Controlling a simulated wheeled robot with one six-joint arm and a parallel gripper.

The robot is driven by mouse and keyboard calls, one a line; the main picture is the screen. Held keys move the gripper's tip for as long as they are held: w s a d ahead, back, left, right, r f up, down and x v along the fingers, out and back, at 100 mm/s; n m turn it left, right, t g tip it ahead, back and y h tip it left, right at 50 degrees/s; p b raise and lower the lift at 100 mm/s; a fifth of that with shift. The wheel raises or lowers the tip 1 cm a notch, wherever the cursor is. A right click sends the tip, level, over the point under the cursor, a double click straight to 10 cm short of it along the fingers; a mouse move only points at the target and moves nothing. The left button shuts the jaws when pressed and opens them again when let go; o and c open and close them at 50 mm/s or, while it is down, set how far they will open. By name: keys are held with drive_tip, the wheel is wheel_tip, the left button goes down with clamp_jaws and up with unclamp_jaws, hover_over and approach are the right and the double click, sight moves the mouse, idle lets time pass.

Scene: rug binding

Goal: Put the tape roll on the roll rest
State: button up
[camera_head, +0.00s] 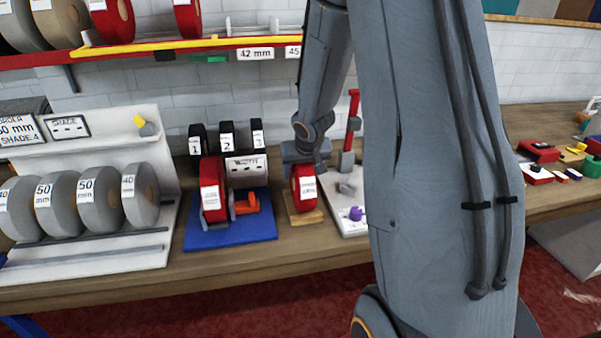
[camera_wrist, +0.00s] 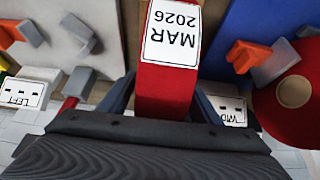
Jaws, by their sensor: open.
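A red tape roll (camera_head: 302,188) with a white label stands upright on a small wooden roll rest (camera_head: 307,219), on the bench. My gripper (camera_head: 303,160) is right above it, pointing down. In the wrist view my open gripper (camera_wrist: 163,98) has one finger on each side of the red roll (camera_wrist: 163,85), whose label reads "MAR 2026". I cannot tell whether either finger touches the roll. The roll's lower part and most of the rest are hidden in the wrist view.
Left of the rest, a blue stand (camera_head: 230,236) holds another red roll (camera_head: 213,192) and an orange part. A white board (camera_head: 346,223) with a red post stands close on the right. A white rack of grey rolls (camera_head: 100,200) is further left.

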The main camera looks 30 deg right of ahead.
sight(305, 165)
drive_tip(key=p+v, duration=0.5)
drive_tip(key=v, duration=0.4)
drive_tip(key=shift+s+a+r, duration=0.1)
drive_tip(key=shift+s+r, duration=0.05)
drive_tip(key=shift+r, duration=0.15)
drive_tip(key=s+a+r+n+g+y, duration=0.1)
drive_tip(key=s+a+r+n+g, duration=0.1)
drive_tip(key=s+a, duration=1.3)
drive_tip(key=s+n+g, duration=0.1)
drive_tip(key=s, duration=0.2)
drive_tip(key=shift+a+r+y, duration=0.3)
drive_tip(key=shift+r, duration=0.05)
